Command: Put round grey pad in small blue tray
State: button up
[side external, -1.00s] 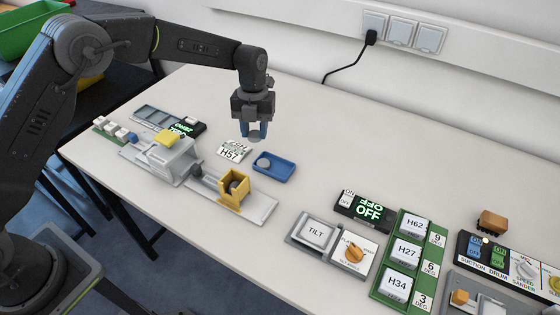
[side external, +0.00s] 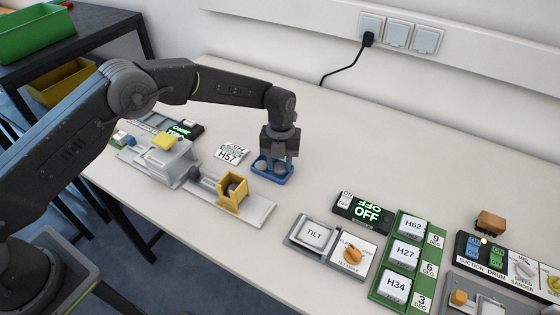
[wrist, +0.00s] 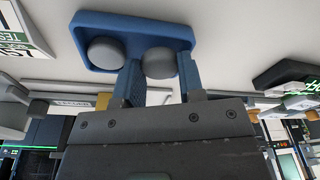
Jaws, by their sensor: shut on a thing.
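The small blue tray (side external: 274,183) is on the table, and it also fills the top of the wrist view (wrist: 135,24). My gripper (side external: 276,167) is low, right over the tray. In the wrist view its two blue fingers are shut on a round grey pad (wrist: 160,63), at the right part of the tray. A second round grey pad (wrist: 105,53) lies in the tray to the left, apart from the held one. Whether the held pad touches the tray floor I cannot tell.
A white H57 card (side external: 230,154) lies left of the tray. The TILT button panel (side external: 314,235) and OFF display (side external: 366,211) are to the right. The table behind the tray is clear.

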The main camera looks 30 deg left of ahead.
jog(key=shift+f, duration=0.35)
